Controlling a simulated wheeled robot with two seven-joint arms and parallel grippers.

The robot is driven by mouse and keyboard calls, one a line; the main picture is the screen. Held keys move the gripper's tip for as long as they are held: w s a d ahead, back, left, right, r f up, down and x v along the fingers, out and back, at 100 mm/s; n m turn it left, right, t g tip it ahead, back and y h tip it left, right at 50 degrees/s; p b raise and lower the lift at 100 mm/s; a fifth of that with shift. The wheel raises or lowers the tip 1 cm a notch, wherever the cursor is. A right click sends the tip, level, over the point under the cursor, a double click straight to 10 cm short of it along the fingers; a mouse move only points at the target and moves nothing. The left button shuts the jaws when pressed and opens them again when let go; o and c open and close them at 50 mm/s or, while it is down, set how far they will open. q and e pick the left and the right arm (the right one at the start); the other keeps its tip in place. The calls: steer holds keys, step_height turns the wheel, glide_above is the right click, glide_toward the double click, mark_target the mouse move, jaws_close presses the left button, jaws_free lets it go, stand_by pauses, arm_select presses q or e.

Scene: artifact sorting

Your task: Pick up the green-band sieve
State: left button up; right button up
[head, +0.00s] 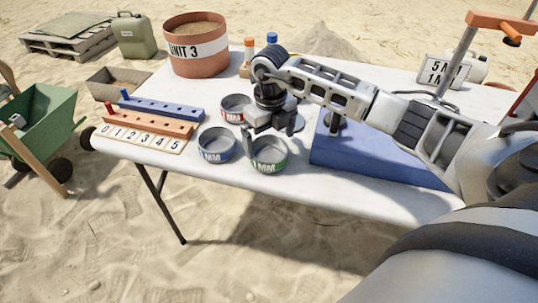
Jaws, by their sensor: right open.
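The green-band sieve (268,157) is a round grey sieve with a green band and white "MM" lettering. It stands on the white table (230,182) near its front edge. My right gripper (262,134) is open, pointing down just above and behind the sieve, with a finger at its far rim. I cannot tell whether that finger touches the rim. A blue-band sieve (216,146) stands just left of it. A red-band sieve (236,108) stands behind, partly hidden by my gripper. My left gripper is not in view.
A blue box (375,156) lies to the right under my right arm. Blue (165,108) and orange (150,124) peg racks and a number strip (140,138) are at the left. A "UNIT 3" bucket (196,52) stands at the back. The table's front strip is clear.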

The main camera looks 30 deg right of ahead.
mark_target(270, 158)
step_height(270, 158, down, 5)
steer(key=shift+d+f, duration=0.1)
steer(key=c, duration=0.7)
steer(key=shift+c, duration=0.2)
